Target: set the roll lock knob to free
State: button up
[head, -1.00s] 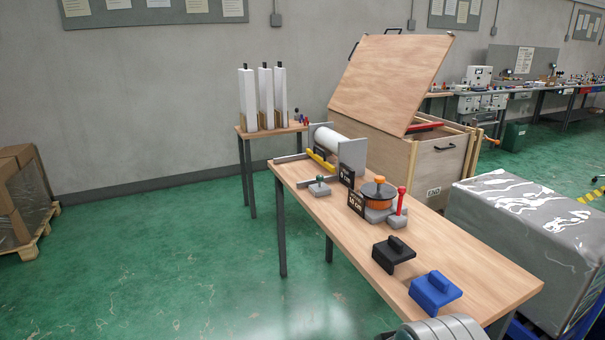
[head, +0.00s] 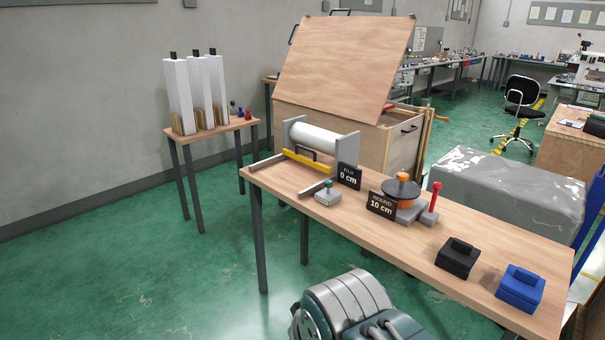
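A white roll (head: 315,138) lies between grey end plates at the back left of the wooden table (head: 400,240), with a yellow bar (head: 306,162) in front. A small green-topped knob (head: 328,185) stands on a grey base near it. An orange disc with a dark top and orange knob (head: 403,190) sits on a grey block further right. A red-topped lever (head: 435,196) stands beside it. I cannot tell which of these is the roll lock knob, nor read its setting. Part of my arm shows at the bottom; my gripper is not in view.
Signs read "FILM 0 cm" (head: 348,176) and "WOUND 10 cm" (head: 381,205). A black block (head: 457,259) and a blue block (head: 521,289) lie at the table's right. An open wooden crate (head: 393,135) and a wrapped grey box (head: 500,190) stand behind. Floor in front is clear.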

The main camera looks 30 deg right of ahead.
aim_at(328, 183)
jog(key=i+z, duration=0.1)
jog(key=i, duration=1.25)
jog(key=i+l, duration=0.6)
jog(key=l, duration=0.25)
